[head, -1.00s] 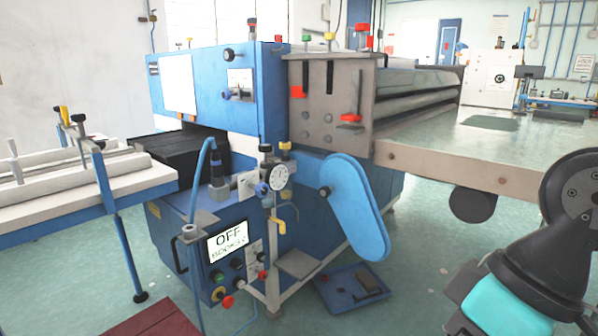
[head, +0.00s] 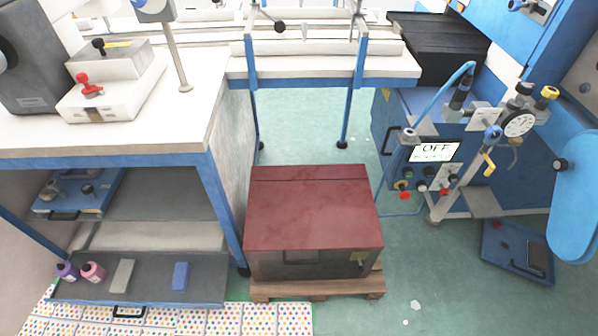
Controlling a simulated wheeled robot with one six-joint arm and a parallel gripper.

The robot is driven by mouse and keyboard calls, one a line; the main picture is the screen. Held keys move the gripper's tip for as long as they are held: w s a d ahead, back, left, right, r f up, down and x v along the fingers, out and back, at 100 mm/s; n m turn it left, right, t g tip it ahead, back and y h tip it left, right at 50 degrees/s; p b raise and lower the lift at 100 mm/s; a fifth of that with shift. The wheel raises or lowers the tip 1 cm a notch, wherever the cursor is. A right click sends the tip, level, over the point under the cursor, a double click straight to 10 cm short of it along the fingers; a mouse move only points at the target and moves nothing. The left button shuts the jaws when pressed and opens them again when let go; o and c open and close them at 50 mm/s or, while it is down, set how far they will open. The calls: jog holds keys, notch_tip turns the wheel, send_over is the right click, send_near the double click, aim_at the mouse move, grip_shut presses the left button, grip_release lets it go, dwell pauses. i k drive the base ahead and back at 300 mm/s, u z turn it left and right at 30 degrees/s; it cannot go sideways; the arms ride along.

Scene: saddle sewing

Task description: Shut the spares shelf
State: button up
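Under the white-topped bench at left, a low grey shelf (head: 150,285) with a blue front edge and a dark handle (head: 128,312) sticks out toward me, which looks like the spares shelf standing pulled out. On it are a purple bottle (head: 67,271), a pink bottle (head: 93,272), a grey block (head: 122,275) and a blue block (head: 181,276). Above it at left, a smaller blue tray (head: 90,203) with its own handle holds small metal parts. I cannot tell for certain which one is the spares shelf. My gripper is not in view.
A dark red-topped chest (head: 313,210) on a wooden pallet (head: 320,288) stands right of the bench. A dotted mat (head: 220,319) lies below the shelf. A blue machine with an OFF display (head: 434,152) stands at right. A blue floor tray (head: 515,255) lies beside it. Green floor between is free.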

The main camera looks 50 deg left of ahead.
aim_at(151, 282)
jog(key=u, duration=3.25)
jog(key=k, duration=0.5)
jog(key=z, duration=0.45)
jog(key=i, duration=0.65)
jog(key=u, duration=1.2)
